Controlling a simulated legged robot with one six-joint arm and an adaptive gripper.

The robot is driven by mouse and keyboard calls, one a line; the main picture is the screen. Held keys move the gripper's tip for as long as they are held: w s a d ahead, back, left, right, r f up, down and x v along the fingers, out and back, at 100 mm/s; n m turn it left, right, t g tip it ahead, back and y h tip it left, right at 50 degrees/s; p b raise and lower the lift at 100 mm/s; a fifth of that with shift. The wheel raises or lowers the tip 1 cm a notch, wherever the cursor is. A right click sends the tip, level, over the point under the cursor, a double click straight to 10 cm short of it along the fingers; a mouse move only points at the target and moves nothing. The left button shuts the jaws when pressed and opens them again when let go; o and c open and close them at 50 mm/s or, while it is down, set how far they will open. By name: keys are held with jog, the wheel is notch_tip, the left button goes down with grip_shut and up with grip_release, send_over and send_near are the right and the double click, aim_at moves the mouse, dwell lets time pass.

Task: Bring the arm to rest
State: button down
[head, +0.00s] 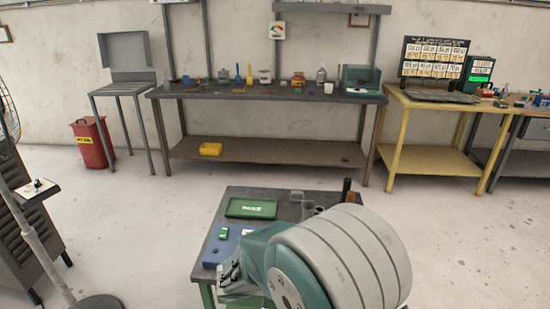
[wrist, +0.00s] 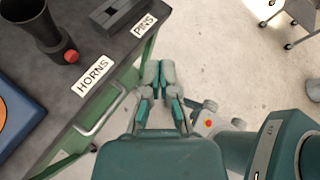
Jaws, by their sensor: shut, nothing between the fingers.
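My gripper (wrist: 158,75) shows in the wrist view with its grey and green fingers together and nothing between them. It points down beside the edge of a small dark-topped workbench (wrist: 95,50), with floor behind the fingertips. In the head view my arm's large grey and green joint fills the lower middle and covers the right front of the workbench (head: 272,194). My gripper is largely hidden in the head view.
The workbench holds a green tray (head: 250,208), a blue mat (head: 221,250), a dark cup (wrist: 35,30) and HORNS (wrist: 93,77) and PINS (wrist: 145,24) labels. A long bench (head: 265,92) and yellow table (head: 430,104) stand behind. Floor between is clear.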

jog(key=s+d+r+m+y, duration=0.4)
jog(key=s+r+m, duration=0.3)
jog(key=m, duration=0.6)
jog(key=s+d+r+m+y, duration=0.3)
jog(key=s+r+m+y, duration=0.4)
jog(key=s+m, duration=0.5)
jog(key=shift+s+d+r+m+y, duration=0.15)
jog(key=shift+d+r+m+y, duration=0.15)
jog(key=shift+d+m, duration=0.15)
jog(key=shift+a, duration=0.15)
